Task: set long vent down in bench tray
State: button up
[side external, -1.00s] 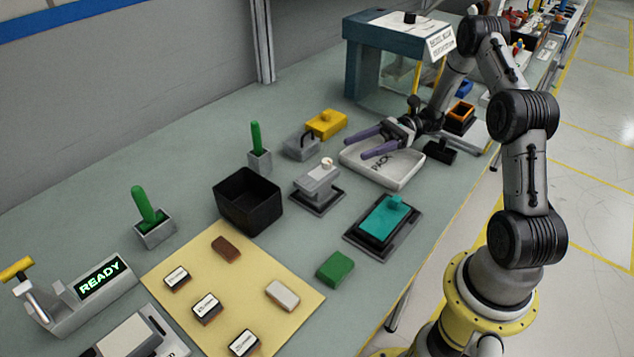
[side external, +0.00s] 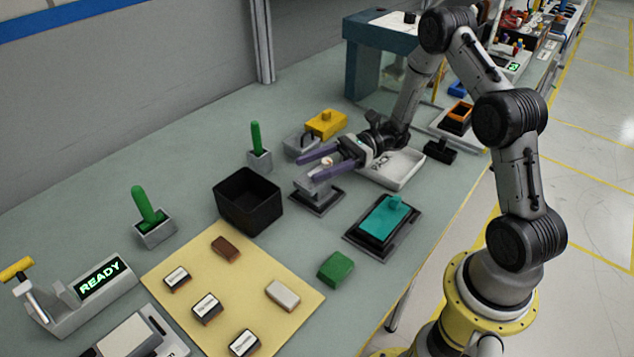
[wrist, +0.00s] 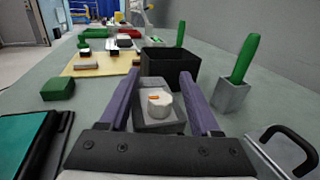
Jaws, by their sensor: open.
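My gripper (side external: 308,169) is open, its two purple fingers pointing left over a grey block fixture (side external: 316,195) on a dark base. In the wrist view the fingers (wrist: 161,82) lie either side of a white round knob (wrist: 159,101) with an orange mark, on top of the grey fixture; I cannot tell whether they touch it. A white tray (side external: 408,172) marked PACK sits under and behind my wrist, and its visible part looks empty. No part is clearly recognizable as the long vent, and I cannot tell which container is the bench tray.
A black open bin (side external: 248,203) stands left of the fixture. A teal block on a black base (side external: 385,220) and a green block (side external: 336,268) lie in front. A grey handled part (side external: 298,147), yellow block (side external: 325,124) and green-handled holder (side external: 258,155) stand behind.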

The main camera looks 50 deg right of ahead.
jog(key=shift+a, duration=0.3)
grip_shut()
jog(key=shift+w+r, duration=0.1)
jog(key=shift+r, duration=0.05)
dwell(0.3)
jog(key=shift+r, duration=0.6)
jog(key=s+d+r, duration=0.1)
jog(key=s+r, duration=1)
jog(key=s, duration=0.3)
jog(key=w+d+f, duration=0.1)
jog(key=w+d, duration=0.2)
jog(key=d, duration=0.3)
jog(key=w+d+f+n+g, duration=0.1)
jog(key=w+d+f, duration=0.1)
jog(key=d, duration=0.4)
jog(key=w+d+f+g, duration=0.1)
jog(key=w+d, duration=0.2)
jog(key=d, duration=0.3)
jog(key=shift+w+f, duration=0.15)
jog(key=shift+w, duration=0.15)
